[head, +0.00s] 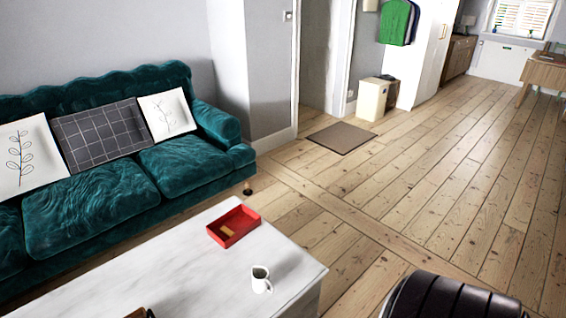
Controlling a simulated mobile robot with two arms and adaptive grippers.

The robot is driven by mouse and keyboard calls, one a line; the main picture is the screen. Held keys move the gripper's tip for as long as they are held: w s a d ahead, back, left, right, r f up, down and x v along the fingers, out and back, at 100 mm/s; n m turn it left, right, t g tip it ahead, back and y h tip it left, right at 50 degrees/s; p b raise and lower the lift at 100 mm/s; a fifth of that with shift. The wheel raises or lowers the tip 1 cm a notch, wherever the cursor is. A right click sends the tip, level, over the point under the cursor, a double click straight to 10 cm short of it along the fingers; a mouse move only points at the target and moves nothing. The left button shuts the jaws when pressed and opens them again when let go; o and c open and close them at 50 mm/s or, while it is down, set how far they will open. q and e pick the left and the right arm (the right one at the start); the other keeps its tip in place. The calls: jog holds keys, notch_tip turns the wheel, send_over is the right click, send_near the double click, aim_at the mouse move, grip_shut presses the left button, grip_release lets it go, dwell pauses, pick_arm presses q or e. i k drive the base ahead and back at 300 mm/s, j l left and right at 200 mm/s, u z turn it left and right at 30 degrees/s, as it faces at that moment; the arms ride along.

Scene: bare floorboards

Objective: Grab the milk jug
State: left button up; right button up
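A small white jug (261,280) stands upright on the white table (170,270), near its right end. Its inside looks dark from above, and a handle shows at its lower right. Nothing is touching it. Neither of my grippers is in view.
A red tray (233,226) with a small tan item lies on the table behind the jug. A brown object (140,313) is cut off at the bottom edge. A teal sofa (100,200) runs along the left wall. A dark ribbed shape, unclear, fills the bottom right. Floorboards beyond are mostly clear.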

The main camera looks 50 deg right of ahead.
aim_at(261, 284)
jog(key=z, duration=1.35)
jog(key=l, duration=0.15)
jog(key=u, duration=0.05)
